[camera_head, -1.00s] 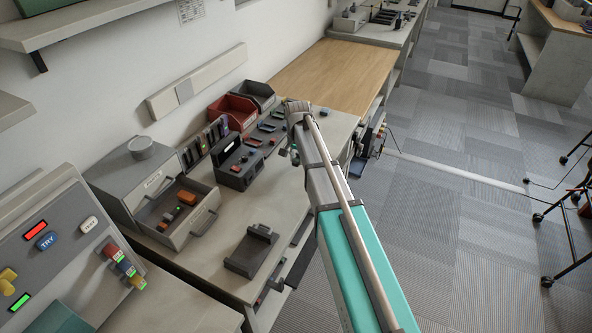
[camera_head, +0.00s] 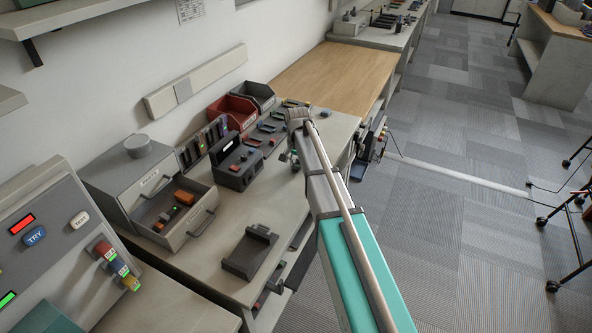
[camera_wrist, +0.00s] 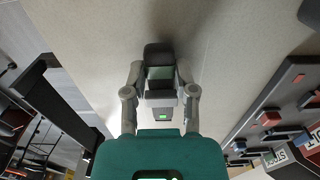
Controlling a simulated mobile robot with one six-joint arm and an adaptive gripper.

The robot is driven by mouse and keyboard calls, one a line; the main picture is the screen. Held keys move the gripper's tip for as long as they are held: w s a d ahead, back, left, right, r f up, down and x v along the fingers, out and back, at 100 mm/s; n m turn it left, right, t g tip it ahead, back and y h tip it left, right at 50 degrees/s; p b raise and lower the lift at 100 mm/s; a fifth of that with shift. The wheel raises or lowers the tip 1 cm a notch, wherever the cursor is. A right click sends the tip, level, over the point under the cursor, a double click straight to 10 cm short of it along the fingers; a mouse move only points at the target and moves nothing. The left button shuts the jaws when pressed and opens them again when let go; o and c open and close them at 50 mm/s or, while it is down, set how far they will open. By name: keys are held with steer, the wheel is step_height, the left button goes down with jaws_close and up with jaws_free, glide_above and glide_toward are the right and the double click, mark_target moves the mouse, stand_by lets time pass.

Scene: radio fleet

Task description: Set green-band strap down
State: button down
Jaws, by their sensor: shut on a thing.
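My gripper (camera_wrist: 160,88) is shut on a small dark grey block with a paler middle and a small green patch, seen in the wrist view. I take this to be the green-band strap (camera_wrist: 160,55). Both fingers press its sides, over a plain beige surface. I cannot tell whether it touches that surface. In the head view my gripper (camera_head: 289,157) is small and partly hidden by my arm, above the right edge of the grey bench (camera_head: 225,225); the strap is not clear there.
A dark empty cradle (camera_head: 250,252) lies on the bench front. An open drawer (camera_head: 180,218) holds small coloured pieces. A black charger-like unit (camera_head: 237,165), red bin (camera_head: 232,112) and dark bin (camera_head: 258,96) stand behind. The wooden top (camera_head: 335,75) is clear.

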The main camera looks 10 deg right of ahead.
mark_target(298, 166)
steer(key=shift+f, duration=0.5)
steer(key=shift+c, duration=2.1)
jaws_free()
steer(key=shift+r, duration=0.2)
step_height(298, 166, up, 12)
steer(key=p, duration=1.1)
steer(key=shift+p, duration=0.4)
steer(key=shift+s, duration=0.1)
steer(key=s+d+n, duration=0.1)
steer(key=s+n, duration=0.6)
steer(key=s, duration=2)
steer(key=shift+d, duration=0.3)
steer(key=shift+w, duration=0.1)
